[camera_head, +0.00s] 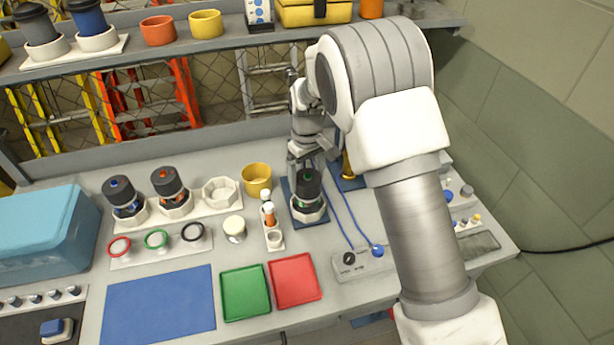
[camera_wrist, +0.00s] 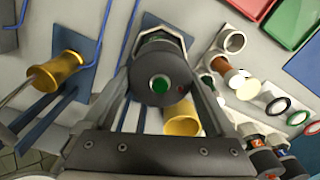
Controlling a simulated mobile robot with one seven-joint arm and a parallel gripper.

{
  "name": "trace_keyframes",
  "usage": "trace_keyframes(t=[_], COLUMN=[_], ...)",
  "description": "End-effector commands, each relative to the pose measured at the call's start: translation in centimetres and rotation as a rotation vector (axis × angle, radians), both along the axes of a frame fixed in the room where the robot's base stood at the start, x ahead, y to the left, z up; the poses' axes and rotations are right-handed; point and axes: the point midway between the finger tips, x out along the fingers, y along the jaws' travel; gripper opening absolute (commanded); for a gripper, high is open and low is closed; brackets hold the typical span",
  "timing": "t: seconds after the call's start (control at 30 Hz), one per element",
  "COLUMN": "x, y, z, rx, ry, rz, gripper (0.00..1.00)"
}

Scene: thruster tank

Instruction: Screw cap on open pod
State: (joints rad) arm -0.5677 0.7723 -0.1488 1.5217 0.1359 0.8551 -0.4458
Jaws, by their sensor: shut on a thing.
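A black cap with a green centre (camera_head: 308,177) sits over a pod in a white octagonal holder (camera_head: 310,213). The holder stands on a dark blue mat to the right of the table's middle. My gripper (camera_head: 305,163) comes down from above and is shut on the cap. In the wrist view the round black cap (camera_wrist: 158,80) is between the two fingers, its green centre facing the camera. A little of the pod body shows under the cap in the head view. Whether cap and pod rim are fully seated I cannot tell.
Two black-capped pods (camera_head: 123,195) (camera_head: 171,188) stand in a white rack beside an empty octagonal seat (camera_head: 220,191). A yellow cup (camera_head: 257,179) and a small vial rack (camera_head: 274,238) are close left of the holder. A blue cable and control box (camera_head: 362,263) lie right.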

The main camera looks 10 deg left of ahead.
Motion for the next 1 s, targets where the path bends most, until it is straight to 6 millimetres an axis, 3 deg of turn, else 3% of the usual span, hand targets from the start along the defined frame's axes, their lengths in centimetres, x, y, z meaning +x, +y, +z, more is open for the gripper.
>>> trace_keyframes(t=[0.33,0.67,0.7,0.73,1.0], x=[-0.39,-0.40,-0.40,-0.41,-0.22], y=[0.16,0.17,0.17,0.18,0.12], z=[-0.15,-0.23,-0.23,-0.24,0.03], rx=[-0.002,-0.001,-0.001,-0.001,0.001], ry=[0.010,0.011,0.011,0.011,0.006], rz=[-0.395,-0.461,-0.461,-0.460,-0.460], gripper=[0.42,0.41,0.94,0.99,1.00])
